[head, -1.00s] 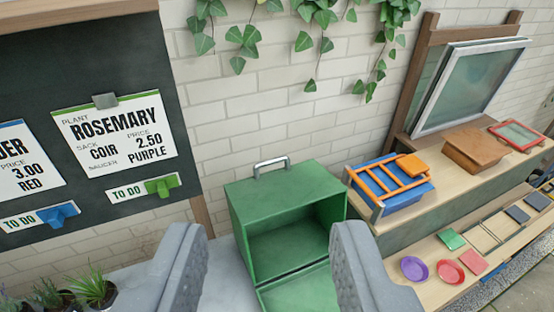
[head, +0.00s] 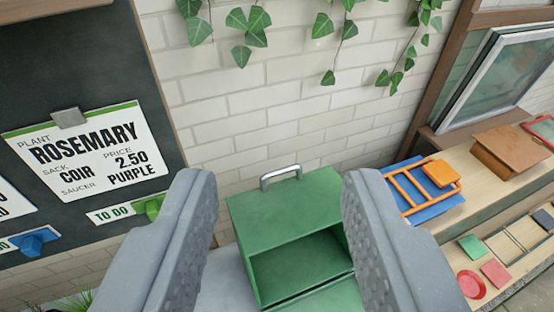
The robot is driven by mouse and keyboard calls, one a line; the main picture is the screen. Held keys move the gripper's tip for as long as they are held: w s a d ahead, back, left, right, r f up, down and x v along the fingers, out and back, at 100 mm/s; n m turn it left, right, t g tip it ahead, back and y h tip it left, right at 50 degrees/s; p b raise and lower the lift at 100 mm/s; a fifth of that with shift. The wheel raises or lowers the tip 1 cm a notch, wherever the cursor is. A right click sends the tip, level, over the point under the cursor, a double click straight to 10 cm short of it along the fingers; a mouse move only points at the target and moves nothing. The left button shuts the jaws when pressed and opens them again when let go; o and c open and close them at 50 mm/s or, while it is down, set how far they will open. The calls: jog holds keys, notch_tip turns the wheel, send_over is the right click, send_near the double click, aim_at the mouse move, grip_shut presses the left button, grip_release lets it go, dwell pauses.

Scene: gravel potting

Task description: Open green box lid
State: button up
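The green box (head: 285,207) stands on a grey surface against the brick wall, with a metal handle (head: 281,174) on its top. Its front is open, and I see into its dark green inside. A green front panel (head: 335,297) lies folded down below the opening, cut off by the bottom edge. My gripper (head: 275,205) is open and empty. Its two grey fingers show to the left and right of the box in the picture, nearer to the camera. I cannot tell that either finger touches the box; the right finger hides part of its right side.
A blackboard (head: 75,75) with a rosemary card (head: 85,155) and coloured clips is at the left. A wooden bench (head: 480,175) at the right holds a blue box with an orange rack (head: 425,190), a brown box (head: 510,150) and coloured pieces. Ivy hangs above.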

jog(key=shift+s+d, duration=0.1)
jog(key=m+g+h+p, duration=0.3)
jog(key=m+g+p, duration=0.7)
jog(key=m+p, duration=0.3)
send_over(281, 171)
jog(key=s+a, duration=0.3)
jog(key=s, duration=0.3)
notch_tip(281, 171, down, 31)
jog(key=m, duration=0.1)
jog(key=p+x, duration=0.2)
jog(key=x, duration=1)
jog(key=shift+a+f+p, duration=0.1)
jog(key=shift+f+p, duration=0.2)
